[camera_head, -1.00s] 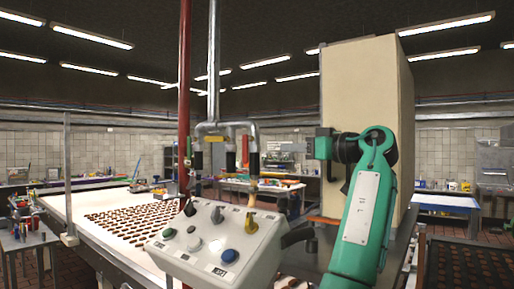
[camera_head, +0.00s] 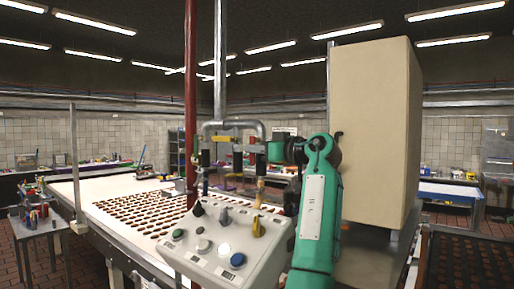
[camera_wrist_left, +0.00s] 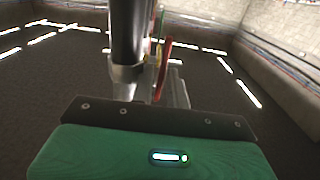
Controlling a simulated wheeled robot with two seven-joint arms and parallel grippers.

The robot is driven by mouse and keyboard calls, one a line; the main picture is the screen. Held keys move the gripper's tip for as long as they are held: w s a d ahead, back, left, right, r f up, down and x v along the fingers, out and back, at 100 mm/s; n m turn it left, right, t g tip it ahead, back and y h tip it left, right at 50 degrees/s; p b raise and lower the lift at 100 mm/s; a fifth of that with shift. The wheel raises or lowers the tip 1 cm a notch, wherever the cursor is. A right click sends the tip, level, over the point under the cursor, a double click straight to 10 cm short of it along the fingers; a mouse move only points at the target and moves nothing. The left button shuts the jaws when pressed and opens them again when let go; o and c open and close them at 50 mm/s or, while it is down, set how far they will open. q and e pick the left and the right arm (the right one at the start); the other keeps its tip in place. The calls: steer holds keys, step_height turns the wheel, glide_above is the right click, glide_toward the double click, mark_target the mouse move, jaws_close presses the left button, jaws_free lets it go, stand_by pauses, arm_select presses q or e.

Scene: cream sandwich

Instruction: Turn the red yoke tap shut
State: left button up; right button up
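A grey pipe manifold (camera_head: 232,126) stands behind the control panel, with several dark-collared drop pipes and a small yellow lever (camera_head: 222,139) on it. I cannot pick out the red yoke tap for certain in the head view. In the left wrist view a thin red-orange part (camera_wrist_left: 163,70) shows beside a dark upright cylinder; it may be the tap's handle. My right gripper is out of view.
A sloped control panel (camera_head: 200,268) with knobs and buttons stands below the pipes. A red vertical pipe (camera_head: 191,100) rises at left. A tall cream cabinet (camera_head: 370,130) stands close behind my arm. A white conveyor (camera_head: 100,190) with brown biscuits runs at left.

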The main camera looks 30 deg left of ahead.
mark_target(260, 136)
arm_select(q)
jaws_close()
steer(key=shift+s+d+r+g+h+p, duration=0.15)
steer(key=shift+r+h+p, duration=0.4)
steer(key=shift+h+p, duration=1.25)
steer(key=shift+w+d+r+g+h+p, duration=0.15)
steer(key=shift+r+h+p, duration=0.55)
steer(key=shift+h, duration=2.1)
steer(key=shift+s+d+r+g+h+p, duration=0.1)
steer(key=shift+d+r+h+p, duration=0.2)
steer(key=shift+h+p, duration=1.6)
steer(key=shift+a+r+h+b, duration=0.15)
steer(key=shift+r+h+b, duration=0.1)
steer(key=shift+h, duration=0.8)
steer(key=shift+a+r+h+b, duration=0.1)
steer(key=shift+r+h+b, duration=0.1)
steer(key=shift+h, duration=1.35)
